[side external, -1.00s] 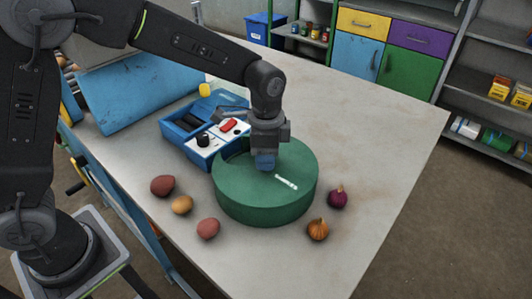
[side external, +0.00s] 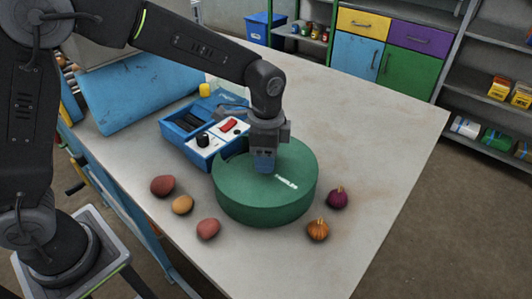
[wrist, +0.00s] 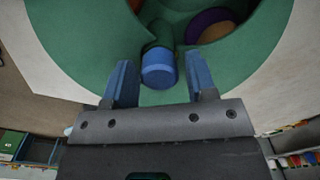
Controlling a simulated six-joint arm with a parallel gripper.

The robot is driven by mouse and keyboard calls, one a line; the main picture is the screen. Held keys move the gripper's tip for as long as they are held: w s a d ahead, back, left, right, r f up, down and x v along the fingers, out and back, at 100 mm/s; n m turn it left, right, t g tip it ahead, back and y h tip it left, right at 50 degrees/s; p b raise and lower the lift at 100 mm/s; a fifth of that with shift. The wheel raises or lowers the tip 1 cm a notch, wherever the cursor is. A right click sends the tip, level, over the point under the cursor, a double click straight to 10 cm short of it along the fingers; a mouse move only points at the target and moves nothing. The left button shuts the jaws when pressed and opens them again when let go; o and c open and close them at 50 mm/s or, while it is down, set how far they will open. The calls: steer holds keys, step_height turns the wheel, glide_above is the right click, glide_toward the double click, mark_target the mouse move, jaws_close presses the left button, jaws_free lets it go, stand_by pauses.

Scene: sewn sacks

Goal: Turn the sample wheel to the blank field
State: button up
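The sample wheel is a broad green drum (side external: 240,205) on the table, with a white label (side external: 286,182) on top. In the wrist view its green top (wrist: 70,35) has a cut-out window. Part of a round purple-rimmed brown piece (wrist: 212,28) shows in the window. A short blue knob (wrist: 159,70) stands by the window's edge. My gripper (wrist: 160,82) is open, with its blue fingers to either side of the knob and gaps visible on both sides. My gripper also shows low over the drum in the side view (side external: 264,162).
A blue case (side external: 180,125) with a red switch and black knob stands close behind the drum. The table's right side is clear.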

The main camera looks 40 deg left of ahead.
steer(key=shift+o, duration=0.6)
step_height(320, 180, up, 14)
steer(key=shift+f, duration=0.1)
steer(key=s+a+r+n+t, duration=0.3)
steer(key=s+a+n, duration=0.4)
steer(key=s, duration=0.4)
steer(key=s+a+f+n+t, duration=0.2)
steer(key=s+a+f+n, duration=0.2)
steer(key=s, duration=0.5)
steer(key=shift+s+a+f+t, duration=0.15)
steer(key=shift+a+f+t, duration=0.2)
steer(key=shift+a, duration=0.25)
